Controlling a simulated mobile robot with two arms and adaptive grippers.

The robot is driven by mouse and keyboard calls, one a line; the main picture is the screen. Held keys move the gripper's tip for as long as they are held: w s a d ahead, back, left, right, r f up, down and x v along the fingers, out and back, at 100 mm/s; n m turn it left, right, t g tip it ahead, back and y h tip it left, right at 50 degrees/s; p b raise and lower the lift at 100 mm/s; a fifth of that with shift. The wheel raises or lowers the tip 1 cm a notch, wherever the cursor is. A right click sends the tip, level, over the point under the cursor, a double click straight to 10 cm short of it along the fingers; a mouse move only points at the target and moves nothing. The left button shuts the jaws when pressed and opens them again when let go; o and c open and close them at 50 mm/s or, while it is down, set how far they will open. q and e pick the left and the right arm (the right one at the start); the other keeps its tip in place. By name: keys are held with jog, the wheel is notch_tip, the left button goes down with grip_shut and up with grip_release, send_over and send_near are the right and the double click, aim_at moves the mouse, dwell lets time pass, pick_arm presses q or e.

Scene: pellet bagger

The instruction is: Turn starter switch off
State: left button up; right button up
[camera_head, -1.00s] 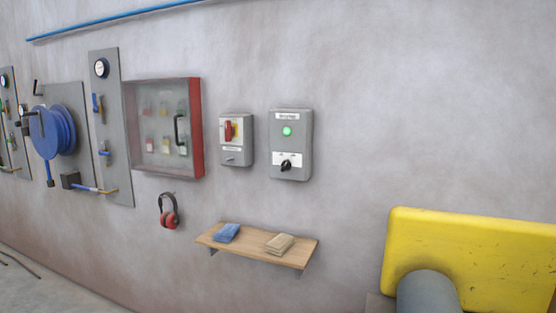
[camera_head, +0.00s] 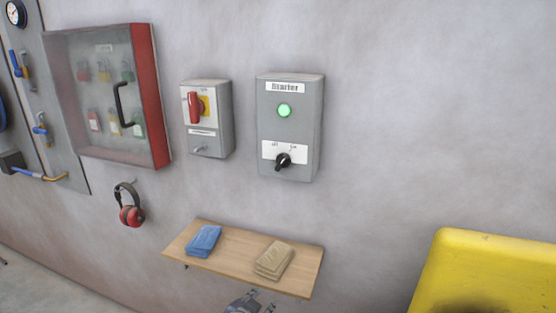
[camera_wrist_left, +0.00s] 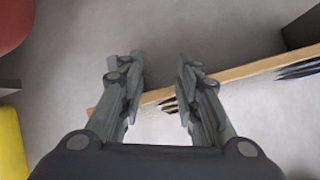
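The starter box (camera_head: 290,130) is a grey box on the wall, labelled "Starter". Its green lamp (camera_head: 284,111) is lit. Below the lamp is the black rotary switch knob (camera_head: 283,160) on a white plate with small off and on marks; the knob tilts toward the upper right, the "on" side. My left gripper (camera_head: 250,303) shows at the bottom edge of the head view, below the shelf and well below the starter box. In the left wrist view the left gripper (camera_wrist_left: 160,75) has its fingers apart with nothing between them. My right gripper is not in view.
A wooden shelf (camera_head: 215,252) with a blue cloth (camera_head: 204,241) and tan gloves (camera_head: 274,260) juts out below the boxes. A red-handled isolator box (camera_head: 207,120), lock cabinet (camera_head: 158,100) and earmuffs (camera_head: 131,212) are left. A yellow machine (camera_head: 490,265) stands lower right.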

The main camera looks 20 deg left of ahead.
pick_arm(q)
notch_tip(320, 180, up, 20)
jog(key=w+m+t, duration=0.1)
jog(key=w+t, duration=0.2)
jog(key=t, duration=0.1)
jog(key=t+p, duration=0.2)
jog(key=t, duration=0.1)
send_near(281, 164)
jog(key=shift+m+h, duration=0.3)
jog(key=shift+m, duration=0.1)
jog(key=w+p, duration=0.1)
jog(key=w, duration=0.5)
jog(key=shift+w+r+p, duration=0.15)
jog(key=shift+w+p, duration=0.05)
jog(key=shift+p, duration=0.15)
jog(key=shift+w, duration=0.75)
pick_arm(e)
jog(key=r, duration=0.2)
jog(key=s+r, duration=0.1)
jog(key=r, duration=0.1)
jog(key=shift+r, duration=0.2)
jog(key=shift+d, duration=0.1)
pick_arm(q)
grip_shut()
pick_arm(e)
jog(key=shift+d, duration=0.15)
